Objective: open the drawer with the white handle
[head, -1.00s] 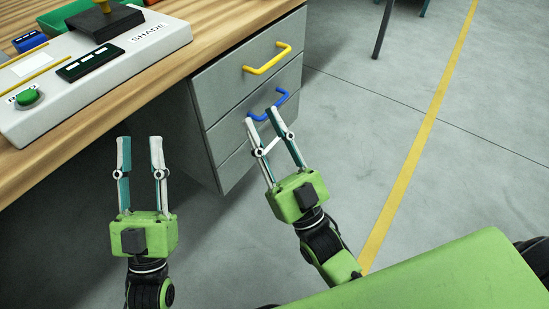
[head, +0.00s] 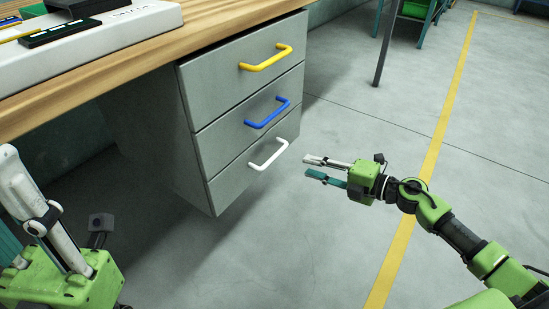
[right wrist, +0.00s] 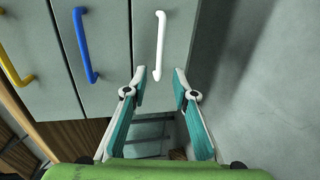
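The white handle (head: 268,154) is on the front of the bottom drawer (head: 236,178) of a grey cabinet, below the blue and yellow handles. The bottom drawer looks shut, flush with the ones above. My right gripper (head: 315,170) is open and empty, to the right of the white handle and apart from it. In the right wrist view the white handle (right wrist: 159,45) stands upright in the picture, beyond the gap between the fingertips (right wrist: 160,75). My left gripper (head: 20,185) is at the lower left, partly cut off by the picture edge; its finger gap cannot be made out.
The blue handle (head: 267,112) and yellow handle (head: 266,58) sit above the white one on shut drawers. The wooden tabletop (head: 150,55) overhangs the cabinet, with a white panel (head: 110,32) on it. The floor (head: 350,120) right of the cabinet is clear around a yellow line.

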